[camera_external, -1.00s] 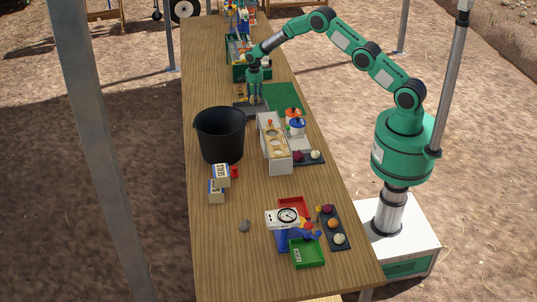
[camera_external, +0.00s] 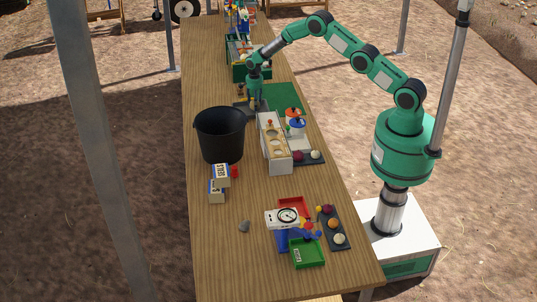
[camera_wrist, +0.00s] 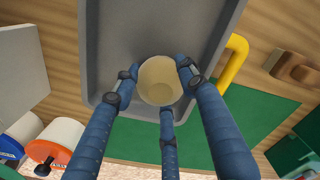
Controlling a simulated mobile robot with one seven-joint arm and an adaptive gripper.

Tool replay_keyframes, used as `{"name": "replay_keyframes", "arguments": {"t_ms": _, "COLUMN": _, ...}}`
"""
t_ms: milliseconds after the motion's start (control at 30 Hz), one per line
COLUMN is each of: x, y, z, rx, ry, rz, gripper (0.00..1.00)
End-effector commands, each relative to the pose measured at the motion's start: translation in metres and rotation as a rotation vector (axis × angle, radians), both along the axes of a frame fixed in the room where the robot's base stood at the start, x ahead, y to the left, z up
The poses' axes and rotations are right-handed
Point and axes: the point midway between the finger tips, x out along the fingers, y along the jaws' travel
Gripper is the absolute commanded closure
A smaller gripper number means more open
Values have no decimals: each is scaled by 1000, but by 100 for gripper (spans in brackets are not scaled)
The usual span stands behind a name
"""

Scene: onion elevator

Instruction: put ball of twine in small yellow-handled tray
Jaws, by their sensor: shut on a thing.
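The ball of twine (camera_wrist: 159,80) is a cream, rounded thing between my fingers in the wrist view. My gripper (camera_wrist: 157,90) has its blue fingers closed around it from both sides and from below in the picture. The twine overlaps the inside of the grey tray (camera_wrist: 112,45), near its lower edge; I cannot tell whether it touches the tray's floor. The tray's yellow handle (camera_wrist: 235,62) is at its right side. In the external view my gripper (camera_external: 255,103) is low over the grey tray (camera_external: 240,107), and the twine is hard to make out there.
A green mat (camera_wrist: 265,115) lies beside the tray. A black bin (camera_external: 219,135) stands close in front, with a pale rack with round holes (camera_external: 273,145) to its right. A green crate (camera_external: 238,71) is behind. A brown wooden piece (camera_wrist: 295,68) lies near the handle.

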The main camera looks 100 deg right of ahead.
Motion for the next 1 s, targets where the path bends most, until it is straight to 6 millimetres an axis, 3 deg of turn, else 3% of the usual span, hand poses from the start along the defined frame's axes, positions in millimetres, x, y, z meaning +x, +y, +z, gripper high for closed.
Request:
{"name": "replay_keyframes", "arguments": {"t_ms": 67, "x": 0, "y": 0, "z": -2, "rx": 0, "ry": 0, "rz": 0, "gripper": 85}}
{"name": "replay_keyframes", "arguments": {"t_ms": 100, "x": 0, "y": 0, "z": -3, "rx": 0, "ry": 0, "rz": 0, "gripper": 57}}
{"name": "replay_keyframes", "arguments": {"t_ms": 200, "x": 0, "y": 0, "z": -2, "rx": 0, "ry": 0, "rz": 0, "gripper": 40}}
{"name": "replay_keyframes", "arguments": {"t_ms": 667, "x": 0, "y": 0, "z": 3, "rx": -1, "ry": -1, "rz": 0, "gripper": 40}}
{"name": "replay_keyframes", "arguments": {"t_ms": 1000, "x": 0, "y": 0, "z": 37, "rx": -1, "ry": -1, "rz": 0, "gripper": 40}}
